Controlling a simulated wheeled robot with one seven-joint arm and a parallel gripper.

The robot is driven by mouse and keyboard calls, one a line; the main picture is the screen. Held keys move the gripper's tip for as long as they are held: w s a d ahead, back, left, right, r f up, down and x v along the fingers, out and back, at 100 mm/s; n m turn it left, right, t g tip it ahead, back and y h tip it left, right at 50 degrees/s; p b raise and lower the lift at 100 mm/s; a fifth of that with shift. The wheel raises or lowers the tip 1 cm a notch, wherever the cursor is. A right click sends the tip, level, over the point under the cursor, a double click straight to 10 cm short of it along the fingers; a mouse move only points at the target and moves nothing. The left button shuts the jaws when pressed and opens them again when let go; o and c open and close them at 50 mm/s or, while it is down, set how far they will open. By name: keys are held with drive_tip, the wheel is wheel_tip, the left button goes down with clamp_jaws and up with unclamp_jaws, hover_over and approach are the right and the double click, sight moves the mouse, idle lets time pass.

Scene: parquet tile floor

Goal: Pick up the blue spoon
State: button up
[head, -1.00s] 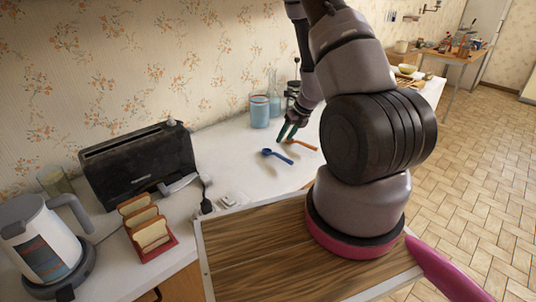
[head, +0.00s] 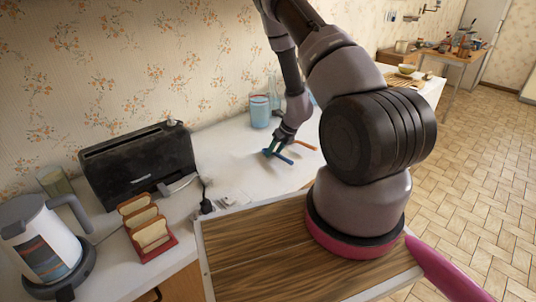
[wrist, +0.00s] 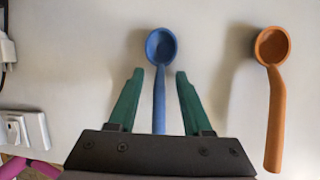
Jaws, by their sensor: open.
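The blue spoon (wrist: 160,75) lies on the white counter, its bowl pointing to the top of the wrist view and its handle running down between my fingers. It also shows in the head view (head: 284,159), partly covered by my gripper. My gripper (wrist: 157,80) is open, with one green finger on each side of the spoon's handle and a gap on both sides. In the head view my gripper (head: 275,149) is low over the spoon. The lower end of the handle is hidden behind the gripper body.
An orange spoon (wrist: 275,95) lies to the right of the blue one. A wall socket plate (wrist: 22,130) and plug are at the left. In the head view, a blue cup (head: 260,111) stands behind, with a black toaster (head: 138,165) and bread rack (head: 150,232) at the left.

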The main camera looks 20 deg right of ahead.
clamp_jaws()
